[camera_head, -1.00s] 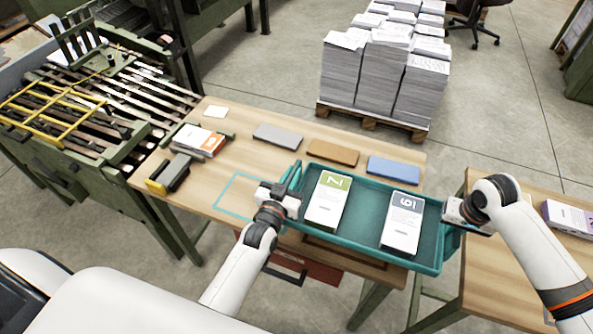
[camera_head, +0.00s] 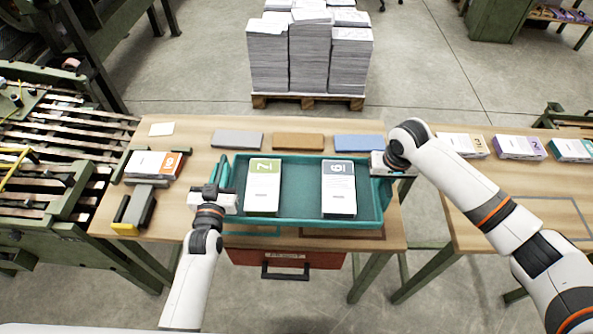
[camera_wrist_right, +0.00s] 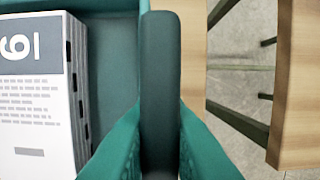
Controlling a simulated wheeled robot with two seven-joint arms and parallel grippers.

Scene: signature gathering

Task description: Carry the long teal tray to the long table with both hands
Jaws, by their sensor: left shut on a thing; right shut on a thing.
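The long teal tray (camera_head: 303,205) is in the middle of the head view, over the near part of a wooden table. It holds a green-topped stack marked 7 (camera_head: 263,187) and a grey-topped stack marked 6 (camera_head: 339,188), standing apart. My left gripper (camera_head: 220,187) is shut on the tray's left end. My right gripper (camera_head: 386,178) is shut on the right end. In the right wrist view the teal fingers (camera_wrist_right: 160,140) close around the tray's dark end grip (camera_wrist_right: 161,75), with stack 6 (camera_wrist_right: 40,95) beside it. I cannot tell whether the tray touches the table.
Grey (camera_head: 237,139), brown (camera_head: 298,141) and blue (camera_head: 358,142) blocks lie behind the tray. An orange-marked stack (camera_head: 155,164) sits left. A second table (camera_head: 490,190) stands right across a gap, with several stacks along its back. A paper pallet (camera_head: 308,101) is behind.

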